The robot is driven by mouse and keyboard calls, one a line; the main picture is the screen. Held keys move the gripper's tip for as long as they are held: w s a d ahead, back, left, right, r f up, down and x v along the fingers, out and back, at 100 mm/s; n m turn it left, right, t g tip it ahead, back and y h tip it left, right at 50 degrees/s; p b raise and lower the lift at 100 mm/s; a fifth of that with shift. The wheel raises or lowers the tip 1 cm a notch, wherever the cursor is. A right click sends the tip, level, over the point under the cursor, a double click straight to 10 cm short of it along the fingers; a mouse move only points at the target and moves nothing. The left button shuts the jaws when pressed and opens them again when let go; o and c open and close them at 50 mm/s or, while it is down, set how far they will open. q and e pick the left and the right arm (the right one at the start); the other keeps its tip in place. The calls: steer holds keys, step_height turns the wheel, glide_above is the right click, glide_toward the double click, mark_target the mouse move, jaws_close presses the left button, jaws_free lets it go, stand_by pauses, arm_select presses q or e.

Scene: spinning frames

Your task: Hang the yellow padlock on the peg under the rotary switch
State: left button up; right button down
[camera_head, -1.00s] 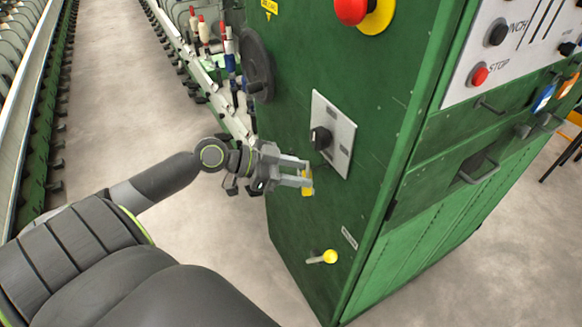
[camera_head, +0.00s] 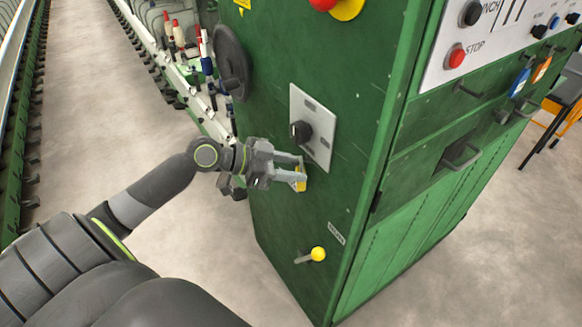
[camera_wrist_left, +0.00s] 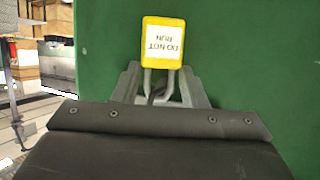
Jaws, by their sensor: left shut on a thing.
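My left gripper (camera_head: 298,174) is shut on the yellow padlock (camera_head: 301,184), in front of the green cabinet's side and just below the rotary switch (camera_head: 301,132). In the left wrist view the padlock (camera_wrist_left: 163,43) shows a white label with upside-down text, "DO NOT RUN". Its grey shackle runs from the body down between the fingers (camera_wrist_left: 160,88). A dark piece shows near the shackle; I cannot tell whether it is the peg. In the head view the peg cannot be made out, and the gripper covers part of that area. My right gripper is not in view.
A yellow-knobbed lever (camera_head: 317,254) sticks out of the cabinet side below the gripper. A black handwheel (camera_head: 231,62) is up to the left, and a red and yellow emergency button (camera_head: 345,8) is above. The spinning frame's bobbins (camera_head: 178,35) stand at left.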

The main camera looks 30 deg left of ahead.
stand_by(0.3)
arm_select(q)
steer(key=o, duration=0.8)
steer(key=shift+o, duration=1.4)
steer(key=shift+s+r, duration=0.15)
steer(key=shift+s, duration=0.05)
steer(key=shift+w, duration=0.1)
steer(key=shift+a, duration=0.1)
